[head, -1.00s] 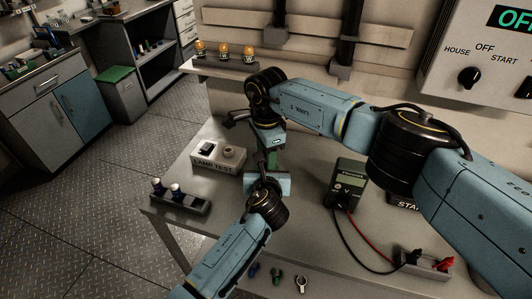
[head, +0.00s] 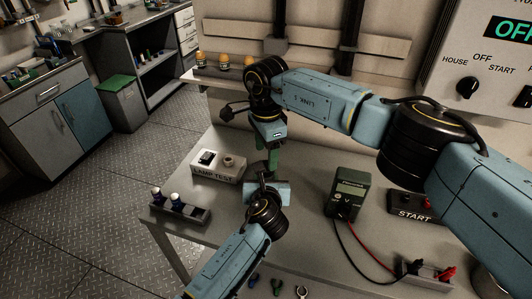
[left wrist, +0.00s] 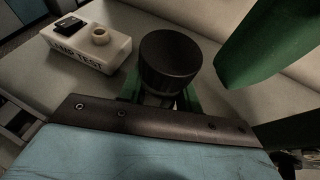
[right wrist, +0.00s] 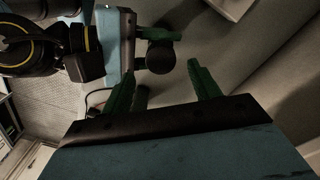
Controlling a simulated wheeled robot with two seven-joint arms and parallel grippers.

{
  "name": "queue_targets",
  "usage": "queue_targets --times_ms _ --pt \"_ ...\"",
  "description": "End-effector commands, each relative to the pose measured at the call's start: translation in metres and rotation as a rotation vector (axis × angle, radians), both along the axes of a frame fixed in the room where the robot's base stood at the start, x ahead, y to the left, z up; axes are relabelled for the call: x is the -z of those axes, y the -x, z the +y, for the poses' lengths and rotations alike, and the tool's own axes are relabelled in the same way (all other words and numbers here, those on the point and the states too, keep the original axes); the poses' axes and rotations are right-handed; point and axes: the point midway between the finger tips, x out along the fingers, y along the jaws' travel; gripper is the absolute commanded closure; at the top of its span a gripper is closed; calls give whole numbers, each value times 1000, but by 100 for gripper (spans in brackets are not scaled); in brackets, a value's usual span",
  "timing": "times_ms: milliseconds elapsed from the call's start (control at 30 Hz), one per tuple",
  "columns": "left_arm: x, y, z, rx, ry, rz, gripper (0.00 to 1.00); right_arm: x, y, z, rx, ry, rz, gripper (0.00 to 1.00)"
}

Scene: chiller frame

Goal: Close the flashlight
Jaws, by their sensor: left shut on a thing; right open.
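My left gripper (left wrist: 160,98) is shut on a dark, round part of the flashlight (left wrist: 170,60), a short black cylinder with a ribbed side. Its flat dark end faces the camera. The same dark part shows beside the left gripper's green fingers in the right wrist view (right wrist: 160,57). My right gripper (right wrist: 164,82) is open, with nothing between its green fingers, close to the held part and apart from it. In the head view the right gripper (head: 273,158) points down just behind the left gripper. Whether another flashlight part is attached is hidden.
The white LAMP TEST box (head: 218,165) stands left of the grippers. A rack with small bottles (head: 180,207) is at the table's left edge. A multimeter (head: 347,193) with red and black leads stands right. Small parts (head: 276,284) lie near the front.

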Motion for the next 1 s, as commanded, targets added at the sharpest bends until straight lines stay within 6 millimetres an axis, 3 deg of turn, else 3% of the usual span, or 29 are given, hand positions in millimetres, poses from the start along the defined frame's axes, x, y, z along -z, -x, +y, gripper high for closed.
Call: queue_targets --times_ms 167,533,1000 --pt "2 1 0 0 -1 4 100 -4 0 0 -49 -1 -2 43" --pt "2 1 -1 2 1 4 100 -33 0 1 -428 -3 -5 43" --pt "2 2 -2 2 2 4 100 -30 0 0 -459 -3 -3 43"
